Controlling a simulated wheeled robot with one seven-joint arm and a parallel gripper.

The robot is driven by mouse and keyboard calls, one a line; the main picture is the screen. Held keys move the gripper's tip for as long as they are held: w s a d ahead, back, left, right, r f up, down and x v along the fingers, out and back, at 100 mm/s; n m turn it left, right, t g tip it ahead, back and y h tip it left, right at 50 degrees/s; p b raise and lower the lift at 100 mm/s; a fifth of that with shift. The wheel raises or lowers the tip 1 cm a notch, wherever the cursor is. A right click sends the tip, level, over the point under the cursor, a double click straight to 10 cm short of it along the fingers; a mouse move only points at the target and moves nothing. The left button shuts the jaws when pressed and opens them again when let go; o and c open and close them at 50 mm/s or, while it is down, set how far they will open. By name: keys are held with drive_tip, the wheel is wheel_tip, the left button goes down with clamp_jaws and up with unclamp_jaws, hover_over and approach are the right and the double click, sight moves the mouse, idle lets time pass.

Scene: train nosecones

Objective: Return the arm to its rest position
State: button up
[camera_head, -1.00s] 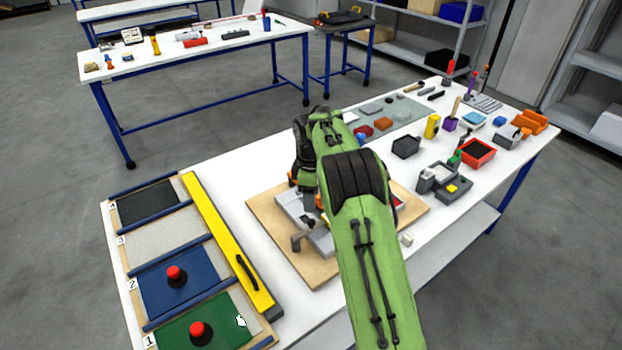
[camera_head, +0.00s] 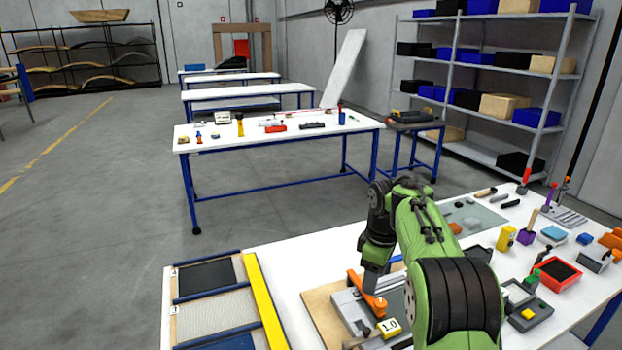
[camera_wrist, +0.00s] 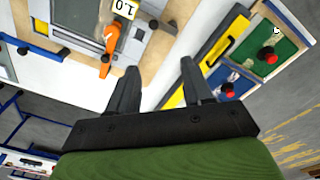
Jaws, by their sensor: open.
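My green arm (camera_head: 455,285) rises at the right of the head view, bent over the near white table. Its dark wrist end hangs beside a grey fixture with an orange lever (camera_head: 368,293) and a "1.0" tag (camera_head: 389,327). In the wrist view my gripper (camera_wrist: 160,75) has its two black fingers spread wide, with nothing between them. The orange lever (camera_wrist: 108,45) and the tag lie to the left of the fingers in that view. The yellow long case (camera_wrist: 218,48) lies to the right. I see no contact between fingers and objects.
A board of numbered panels (camera_head: 205,310) lies left of the yellow case (camera_head: 264,300). A red tray (camera_head: 556,273) and several small tools crowd the table's right side. A second white table (camera_head: 270,145) stands behind. The floor at left is clear.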

drive_tip(key=s+a+r+m+t, duration=0.1)
drive_tip(key=s+a+r+m, duration=0.15)
drive_tip(key=s+r, duration=0.45)
drive_tip(key=s+a+r+m+t, duration=0.1)
drive_tip(key=s+r+m+t, duration=0.2)
drive_tip(key=s, duration=0.8)
drive_tip(key=s+f+m, duration=0.2)
drive_tip(key=s, duration=0.5)
drive_tip(key=s+f+m+t, duration=0.1)
drive_tip(key=s+f+m, duration=0.2)
drive_tip(key=s, duration=0.5)
drive_tip(key=shift+d+m, duration=0.3)
drive_tip(key=shift+m, duration=0.05)
